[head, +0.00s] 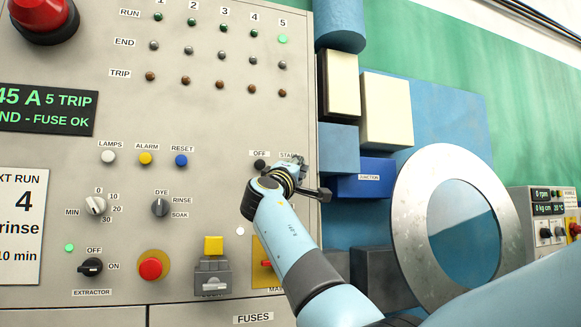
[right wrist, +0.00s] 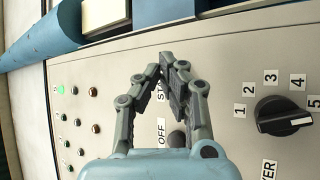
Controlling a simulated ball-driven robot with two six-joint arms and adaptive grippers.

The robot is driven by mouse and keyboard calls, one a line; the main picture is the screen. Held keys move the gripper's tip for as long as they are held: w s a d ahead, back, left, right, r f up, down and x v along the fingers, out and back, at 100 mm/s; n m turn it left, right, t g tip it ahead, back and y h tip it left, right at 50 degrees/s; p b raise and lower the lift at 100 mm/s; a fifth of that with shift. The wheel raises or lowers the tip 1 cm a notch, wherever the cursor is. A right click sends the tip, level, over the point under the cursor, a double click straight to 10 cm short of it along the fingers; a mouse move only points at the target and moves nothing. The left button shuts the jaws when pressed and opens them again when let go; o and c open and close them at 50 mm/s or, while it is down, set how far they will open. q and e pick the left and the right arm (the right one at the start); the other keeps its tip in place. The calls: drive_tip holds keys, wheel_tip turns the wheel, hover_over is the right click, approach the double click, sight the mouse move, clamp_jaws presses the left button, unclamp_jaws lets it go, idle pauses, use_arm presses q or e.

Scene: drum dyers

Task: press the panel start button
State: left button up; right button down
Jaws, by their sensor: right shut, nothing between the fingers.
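The grey control panel (head: 120,215) fills the left and middle of the head view. My right gripper (head: 297,163) is at the panel's right edge, in front of the label that begins "STA". Its fingers are shut and empty. The start button itself is hidden behind the gripper. The black off button (head: 260,164) shows just left of the gripper, under its OFF label. In the right wrist view, the closed fingertips (right wrist: 168,62) lie over the panel near the partly covered "ST" label (right wrist: 160,92). I cannot tell whether they touch the panel. My left gripper is not in view.
A yellow block (head: 213,245) and red button (head: 151,268) sit below. Blue boxes and a round steel-rimmed door (head: 408,225) stand right of the panel. Run lamp 5 (head: 283,39) glows green.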

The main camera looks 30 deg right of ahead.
drive_tip(key=s+p, duration=0.1)
drive_tip(key=s, duration=0.1)
drive_tip(key=s+a, duration=0.1)
drive_tip(key=s, duration=0.1)
drive_tip(key=shift+s+p, duration=0.35)
idle(0.6)
